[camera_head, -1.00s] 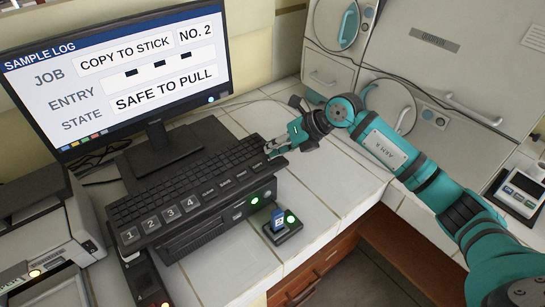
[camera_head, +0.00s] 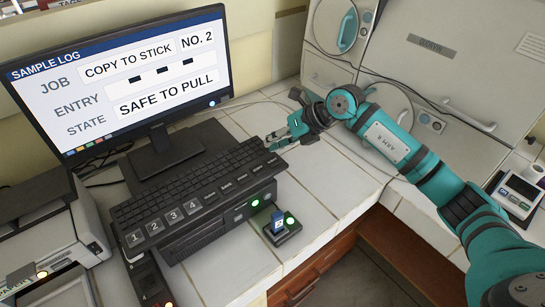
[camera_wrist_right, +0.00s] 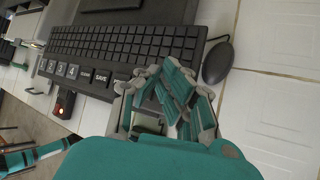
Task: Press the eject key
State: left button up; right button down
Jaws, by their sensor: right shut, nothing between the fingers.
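The black keyboard (camera_head: 195,190) has a front row of large labelled keys. The number keys read clearly, but the word labels toward its right end are too small in the head view to pick out the eject key. The wrist view shows the keyboard (camera_wrist_right: 120,45) with a SAVE key, and my gripper hides the keys to the right of it. My right gripper (camera_head: 274,143) is shut and empty, just above the keyboard's right end. It also shows in the wrist view (camera_wrist_right: 165,85). Contact with a key cannot be told.
The monitor (camera_head: 120,75) reads COPY TO STICK, NO. 2, SAFE TO PULL. A mouse (camera_wrist_right: 217,63) lies right of the keyboard. A printer (camera_head: 60,235) stands left.

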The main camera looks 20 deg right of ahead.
aim_at(273, 158)
jog(key=shift+r+p, duration=0.75)
jog(key=shift+r, duration=0.8)
